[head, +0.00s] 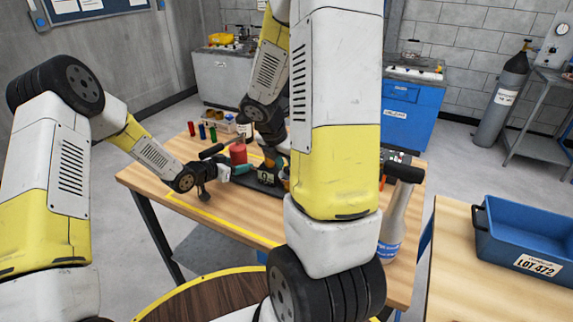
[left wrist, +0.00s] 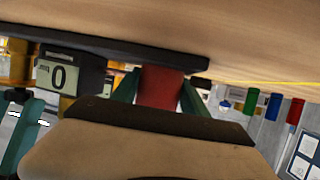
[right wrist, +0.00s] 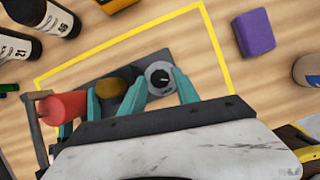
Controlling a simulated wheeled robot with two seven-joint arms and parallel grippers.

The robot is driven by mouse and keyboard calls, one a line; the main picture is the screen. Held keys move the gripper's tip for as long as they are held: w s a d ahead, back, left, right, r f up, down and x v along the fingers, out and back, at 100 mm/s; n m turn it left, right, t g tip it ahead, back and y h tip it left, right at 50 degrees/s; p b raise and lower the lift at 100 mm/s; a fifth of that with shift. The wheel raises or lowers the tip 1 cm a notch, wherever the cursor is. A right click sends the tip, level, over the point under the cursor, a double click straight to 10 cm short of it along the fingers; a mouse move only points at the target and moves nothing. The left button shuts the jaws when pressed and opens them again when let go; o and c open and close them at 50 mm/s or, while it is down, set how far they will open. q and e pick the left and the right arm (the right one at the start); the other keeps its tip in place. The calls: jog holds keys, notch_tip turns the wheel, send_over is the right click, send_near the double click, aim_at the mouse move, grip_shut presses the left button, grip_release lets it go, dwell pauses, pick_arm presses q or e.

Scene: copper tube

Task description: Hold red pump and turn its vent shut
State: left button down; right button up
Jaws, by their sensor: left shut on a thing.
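The red pump (head: 238,153) stands on the wooden table on a dark base. My left gripper (head: 228,172) reaches it from the left. In the left wrist view the red body (left wrist: 160,86) sits between its two teal fingers, which are shut on it. In the right wrist view the red cylinder (right wrist: 63,107) lies left of a brass part (right wrist: 108,87) and a round dark knob (right wrist: 160,79) with a pale face. My right gripper (right wrist: 158,88) has its fingers apart on either side of the knob; contact is not clear. My right arm hides much of it in the head view.
A display reading 0 (left wrist: 60,78) stands beside the pump. Dark bottles (right wrist: 18,45) and a purple block (right wrist: 253,33) lie around the yellow taped outline. A blue crate (head: 530,225) is on another table.

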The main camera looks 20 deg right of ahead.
grip_shut()
jog(key=shift+m, duration=0.4)
jog(key=shift+w+a+m+g, duration=0.15)
jog(key=shift+m+g, duration=0.4)
jog(key=shift+m, duration=0.7)
jog(key=shift+w+d+m+g, duration=0.1)
jog(key=shift+m+g, duration=0.45)
jog(key=shift+m, duration=0.7)
jog(key=shift+h, duration=0.3)
jog(key=shift+o, duration=1.9)
grip_release()
jog(key=shift+a+r, duration=0.1)
